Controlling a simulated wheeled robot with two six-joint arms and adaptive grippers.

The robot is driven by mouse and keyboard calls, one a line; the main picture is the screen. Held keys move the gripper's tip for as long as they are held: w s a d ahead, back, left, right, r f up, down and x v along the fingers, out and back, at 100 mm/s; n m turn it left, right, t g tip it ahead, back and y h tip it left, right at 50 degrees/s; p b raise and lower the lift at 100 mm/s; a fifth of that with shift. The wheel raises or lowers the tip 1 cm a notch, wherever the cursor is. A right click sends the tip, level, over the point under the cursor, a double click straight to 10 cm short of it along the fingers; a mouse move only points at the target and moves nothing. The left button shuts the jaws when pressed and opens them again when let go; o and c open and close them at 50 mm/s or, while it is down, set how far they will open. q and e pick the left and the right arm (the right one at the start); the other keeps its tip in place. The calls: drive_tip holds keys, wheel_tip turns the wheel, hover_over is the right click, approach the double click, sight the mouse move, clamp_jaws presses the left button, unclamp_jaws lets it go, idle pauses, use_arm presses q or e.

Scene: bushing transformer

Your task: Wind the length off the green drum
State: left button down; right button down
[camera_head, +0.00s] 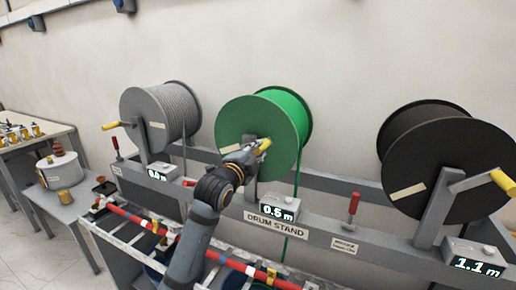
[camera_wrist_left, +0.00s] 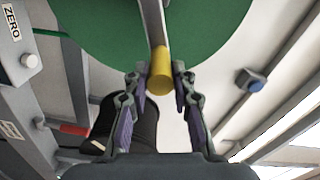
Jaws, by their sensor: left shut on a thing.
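The green drum (camera_head: 262,130) sits in the middle of the drum stand (camera_head: 315,238), its flange facing me. My left gripper (camera_head: 258,150) is in front of the flange, shut on the drum's yellow crank handle (camera_head: 265,145). In the left wrist view the yellow handle (camera_wrist_left: 160,78) sits between the two fingertips of the gripper (camera_wrist_left: 159,84), with the green flange (camera_wrist_left: 105,40) behind it. A green line (camera_head: 296,186) hangs from the drum. The counter (camera_head: 278,209) below reads about 0.6 m. My right gripper is not in view.
A grey drum (camera_head: 160,115) stands to the left and a black drum (camera_head: 450,160) to the right, each with a yellow crank handle. A red-handled lever (camera_head: 353,207) rises from the stand. A red-striped bar (camera_head: 150,225) runs along the front.

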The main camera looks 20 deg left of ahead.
use_arm(q)
drive_tip(key=shift+d+f, duration=0.15)
drive_tip(key=shift+f, duration=0.35)
drive_tip(key=c, duration=1.1)
unclamp_jaws()
drive_tip(key=s, duration=0.7)
drive_tip(key=shift+s+a, duration=0.2)
